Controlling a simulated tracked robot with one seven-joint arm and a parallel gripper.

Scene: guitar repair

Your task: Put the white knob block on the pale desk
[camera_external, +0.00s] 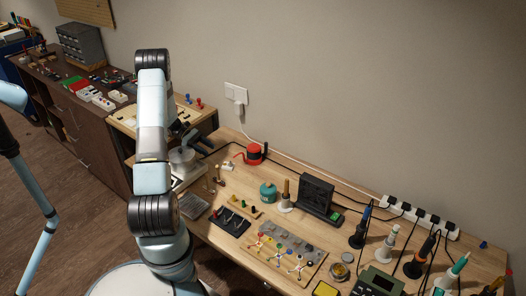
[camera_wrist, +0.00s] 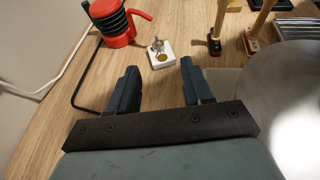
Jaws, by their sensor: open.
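The white knob block (camera_wrist: 162,60) is a small white square base with a metal knob on top and a brass-coloured disc on its front. It stands upright on the pale wooden desk (camera_wrist: 215,15). In the external view the block (camera_external: 228,167) is a small white spot on the desk (camera_external: 300,215), left of a red device. My gripper (camera_wrist: 156,73) is open and empty, its two dark blue fingers apart. The block is just beyond the fingertips in the wrist view. In the external view my gripper (camera_external: 197,142) is partly hidden behind my arm.
A red-and-black device (camera_wrist: 117,22) with a cable stands left of the block. Wooden-handled tools (camera_wrist: 250,38) stand to its right. A shiny round metal object (camera_wrist: 285,95) is close to the right finger. Soldering tools (camera_external: 390,240) crowd the desk's right end.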

